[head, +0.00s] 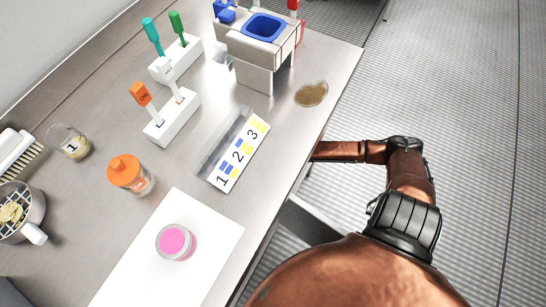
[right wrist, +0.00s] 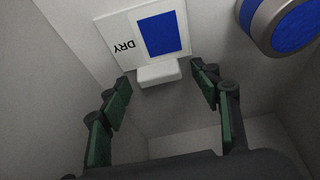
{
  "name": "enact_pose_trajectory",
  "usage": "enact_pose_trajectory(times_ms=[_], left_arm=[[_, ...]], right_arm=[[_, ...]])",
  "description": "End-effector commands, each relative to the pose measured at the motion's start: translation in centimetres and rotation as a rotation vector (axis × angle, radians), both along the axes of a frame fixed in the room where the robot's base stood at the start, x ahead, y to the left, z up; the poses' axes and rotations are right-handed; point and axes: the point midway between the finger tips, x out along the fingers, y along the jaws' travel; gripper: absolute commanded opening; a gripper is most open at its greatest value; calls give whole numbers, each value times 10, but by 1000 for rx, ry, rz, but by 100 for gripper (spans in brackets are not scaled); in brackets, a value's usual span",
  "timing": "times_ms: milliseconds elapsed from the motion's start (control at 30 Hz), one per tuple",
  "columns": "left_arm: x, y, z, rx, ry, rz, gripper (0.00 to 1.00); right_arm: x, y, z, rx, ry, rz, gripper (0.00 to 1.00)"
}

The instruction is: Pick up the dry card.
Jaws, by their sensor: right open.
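The dry card (right wrist: 142,36) is white with a blue rectangle and the word DRY, upside down in the right wrist view. It has a small white block (right wrist: 159,75) at its near edge. My right gripper (right wrist: 162,82) is open, its green-padded fingers spread to either side of this block. I see no finger closed on the card or block. In the head view my right arm passes behind the table's right edge, and its gripper is hidden there. My left gripper is in neither view.
A round blue-faced drum (right wrist: 290,22) sits close by at the upper right of the wrist view, among pale walls. On the table (head: 330,90) are a 1-2-3 strip (head: 240,152), an orange-capped bottle (head: 130,175), a pink jar (head: 175,242) and a brown spill (head: 311,94).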

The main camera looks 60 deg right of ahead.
Motion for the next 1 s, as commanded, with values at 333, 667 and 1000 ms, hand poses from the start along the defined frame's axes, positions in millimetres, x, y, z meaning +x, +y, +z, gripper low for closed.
enact_pose_trajectory(times_ms=[333, 667, 1000], left_arm=[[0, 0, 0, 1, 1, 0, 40], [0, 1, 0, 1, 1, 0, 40], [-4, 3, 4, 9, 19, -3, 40]], right_arm=[[0, 0, 0, 0, 0, 0, 38], [0, 0, 0, 0, 0, 0, 20], [0, 0, 6, 0, -1, 0, 20]])
